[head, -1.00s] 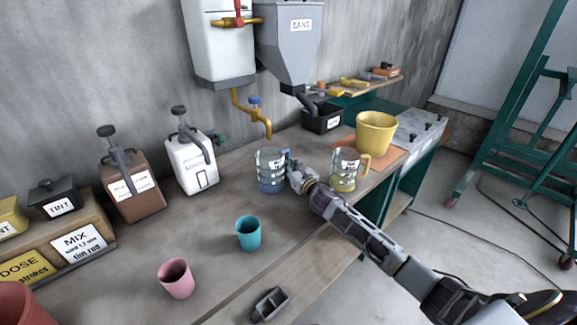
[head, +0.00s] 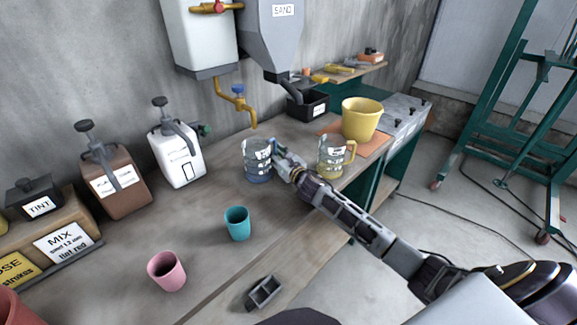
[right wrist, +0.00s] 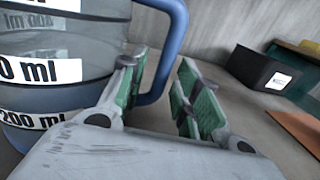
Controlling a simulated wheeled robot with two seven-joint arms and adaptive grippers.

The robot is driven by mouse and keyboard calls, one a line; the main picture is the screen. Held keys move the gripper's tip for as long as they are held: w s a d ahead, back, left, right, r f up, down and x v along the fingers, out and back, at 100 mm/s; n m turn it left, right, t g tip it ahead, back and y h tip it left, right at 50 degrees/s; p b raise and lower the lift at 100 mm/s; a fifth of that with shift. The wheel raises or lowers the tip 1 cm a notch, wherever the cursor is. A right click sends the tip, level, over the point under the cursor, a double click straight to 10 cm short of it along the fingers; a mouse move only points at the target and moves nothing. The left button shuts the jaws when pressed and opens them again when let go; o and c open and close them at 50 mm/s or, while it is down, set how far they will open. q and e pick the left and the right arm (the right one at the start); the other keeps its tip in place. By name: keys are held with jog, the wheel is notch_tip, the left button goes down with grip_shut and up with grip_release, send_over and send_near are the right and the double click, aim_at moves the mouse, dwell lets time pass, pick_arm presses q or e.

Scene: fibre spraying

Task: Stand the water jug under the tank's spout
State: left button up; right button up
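The clear water jug (head: 257,163) with a blue handle stands upright on the bench, just below the tip of the tank's yellow spout (head: 250,112) in the head view. I cannot tell whether it is exactly under the tip. The white tank (head: 203,45) hangs on the wall above. My right gripper (head: 284,163) is at the jug's handle side. In the right wrist view, its green-padded fingers (right wrist: 163,95) are apart, with the blue handle (right wrist: 174,55) beside or between them, and the jug (right wrist: 60,70) fills the left. My left gripper is out of view.
A yellow-handled jug (head: 331,160) stands right of my right gripper, near the yellow bucket (head: 361,119). A black bin (head: 308,104) sits behind. A teal cup (head: 237,224) and pink cup (head: 167,271) stand in front. White (head: 180,157) and brown (head: 116,182) pump containers stand left.

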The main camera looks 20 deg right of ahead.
jog(key=shift+s+d, duration=0.3)
jog(key=shift+s, duration=1.65)
jog(key=shift+s+d, duration=0.3)
jog(key=shift+s, duration=1.6)
jog(key=shift+s+d, duration=0.3)
jog(key=shift+s, duration=1.65)
